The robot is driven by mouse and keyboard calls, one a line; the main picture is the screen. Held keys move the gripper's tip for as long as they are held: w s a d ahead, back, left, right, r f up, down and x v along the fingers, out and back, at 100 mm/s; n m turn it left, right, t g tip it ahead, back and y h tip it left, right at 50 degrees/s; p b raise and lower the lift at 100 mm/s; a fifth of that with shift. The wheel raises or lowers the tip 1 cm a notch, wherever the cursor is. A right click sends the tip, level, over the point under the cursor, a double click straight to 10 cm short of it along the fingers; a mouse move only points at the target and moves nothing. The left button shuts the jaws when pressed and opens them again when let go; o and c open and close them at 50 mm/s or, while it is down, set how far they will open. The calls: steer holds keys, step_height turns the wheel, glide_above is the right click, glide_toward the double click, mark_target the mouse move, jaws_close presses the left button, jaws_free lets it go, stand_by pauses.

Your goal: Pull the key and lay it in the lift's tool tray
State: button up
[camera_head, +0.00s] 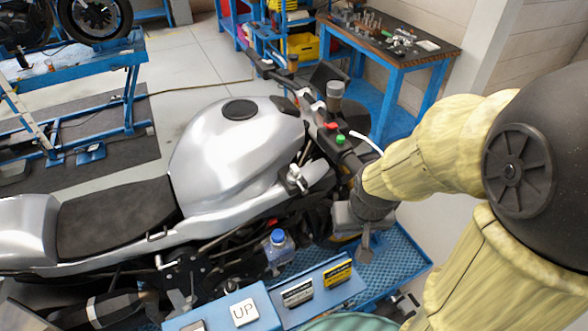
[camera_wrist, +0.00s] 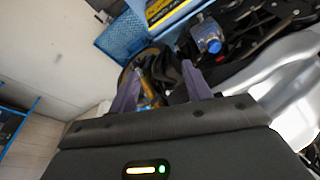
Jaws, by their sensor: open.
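I cannot clearly pick out the key in either view. A small silver part (camera_head: 297,178) stands up beside the motorcycle's tank; I cannot tell if it is the key. A blue mesh-floored surface with a raised edge (camera_head: 405,254) lies at the lift's side, right of the front end; I cannot tell if it is the tool tray. It also shows in the wrist view (camera_wrist: 122,36). My gripper (camera_head: 364,246) hangs beside the front end, pointing down. In the wrist view its two fingers (camera_wrist: 162,66) are spread, with nothing held between them.
The silver motorcycle (camera_head: 235,145) fills the middle, its handlebar controls (camera_head: 333,130) close to my arm. A blue-capped bottle (camera_head: 278,246) stands low beside it. The lift's blue control panel (camera_head: 263,302) is in front. A workbench (camera_head: 440,48) stands behind.

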mark_target(294, 167)
steer(key=w+a+r+n+g+p, duration=0.1)
steer(key=w+a+r+p, duration=0.1)
steer(key=w, duration=0.5)
steer(key=w+a+r+n+p, duration=0.2)
steer(key=w+a+r+p, duration=0.1)
steer(key=w+a, duration=0.2)
steer(key=w+a+r+n+g+p, duration=0.1)
steer(key=w+a, duration=0.3)
steer(key=w, duration=0.5)
steer(key=shift+w+a+r+n+g+p, duration=0.15)
steer(key=shift+r+n+g+p, duration=0.15)
steer(key=shift+r+p, duration=0.5)
steer(key=shift+r, duration=0.1)
step_height(294, 167, down, 9)
steer(key=b, duration=0.7)
steer(key=shift+p, duration=0.35)
jaws_close()
